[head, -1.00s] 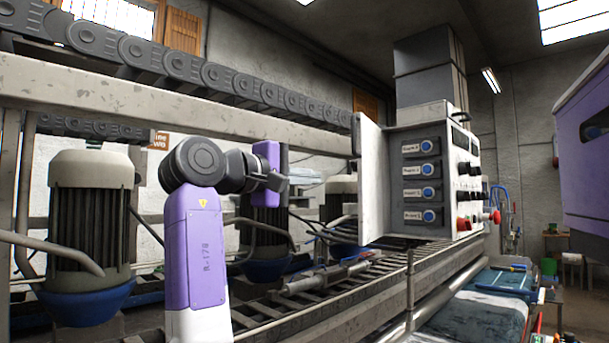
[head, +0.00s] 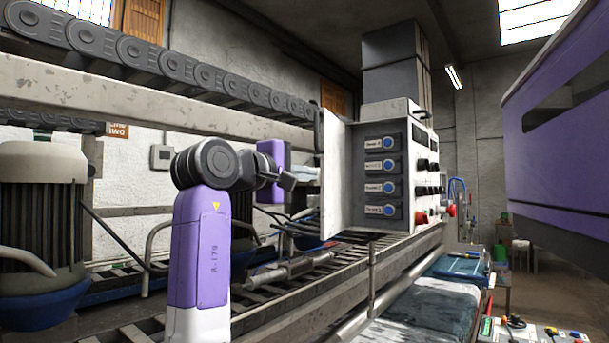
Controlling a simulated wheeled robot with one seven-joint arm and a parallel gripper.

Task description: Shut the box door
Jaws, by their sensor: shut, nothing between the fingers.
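The control box (head: 378,168) is grey and white, with several labelled blue buttons on the side facing me. Its door (head: 335,175) is a pale upright panel at the box's left edge, standing open and swung out from the box. My gripper (head: 291,181), small and dark at the end of my purple and white arm, is just left of the door in the picture. It is shut and empty, with a gap showing between it and the door. The fingertips are small, and their depth relative to the door is hard to tell.
A conveyor frame (head: 290,285) runs below the box. A metal beam (head: 150,103) and a dark chain track (head: 160,58) pass above my arm. A motor (head: 40,220) stands at the left. A purple machine housing (head: 570,140) hangs at the right.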

